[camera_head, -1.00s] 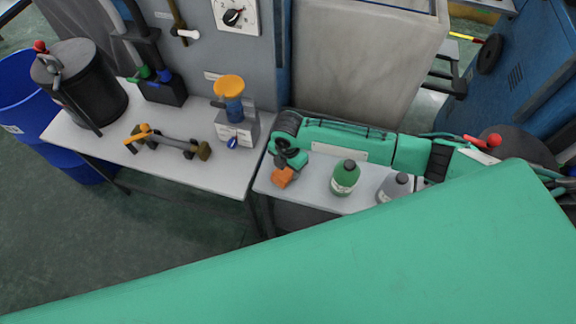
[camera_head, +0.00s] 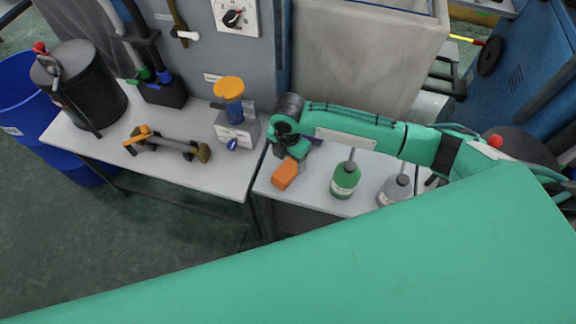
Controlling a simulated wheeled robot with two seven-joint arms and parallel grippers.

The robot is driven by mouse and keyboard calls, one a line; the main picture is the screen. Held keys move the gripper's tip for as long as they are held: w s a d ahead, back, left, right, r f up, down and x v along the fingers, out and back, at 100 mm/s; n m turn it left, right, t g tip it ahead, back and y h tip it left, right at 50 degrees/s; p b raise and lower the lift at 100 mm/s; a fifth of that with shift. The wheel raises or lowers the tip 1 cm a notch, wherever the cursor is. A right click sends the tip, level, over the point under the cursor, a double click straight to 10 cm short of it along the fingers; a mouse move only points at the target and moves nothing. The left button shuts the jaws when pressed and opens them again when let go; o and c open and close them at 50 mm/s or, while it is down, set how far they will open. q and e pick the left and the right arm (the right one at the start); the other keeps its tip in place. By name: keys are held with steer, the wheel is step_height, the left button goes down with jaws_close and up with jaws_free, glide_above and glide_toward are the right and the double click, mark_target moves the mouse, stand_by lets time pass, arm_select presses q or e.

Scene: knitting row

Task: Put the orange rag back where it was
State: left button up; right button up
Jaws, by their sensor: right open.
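The orange rag (camera_head: 285,174) is a small folded block near the left end of the right-hand grey table (camera_head: 312,190). My right gripper (camera_head: 291,154) is just behind the rag, at the end of the arm that comes in from the right. It is open. Its fingers are small and dark here, and I cannot tell whether they touch the rag. My left gripper is not in view.
The left table (camera_head: 175,176) holds a dumbbell-shaped tool (camera_head: 170,145), an orange-topped device (camera_head: 231,105) and a black pot (camera_head: 85,85).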

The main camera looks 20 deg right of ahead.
mark_target(288, 169)
step_height(288, 169, up, 6)
steer(key=shift+f, duration=0.25)
stand_by(0.5)
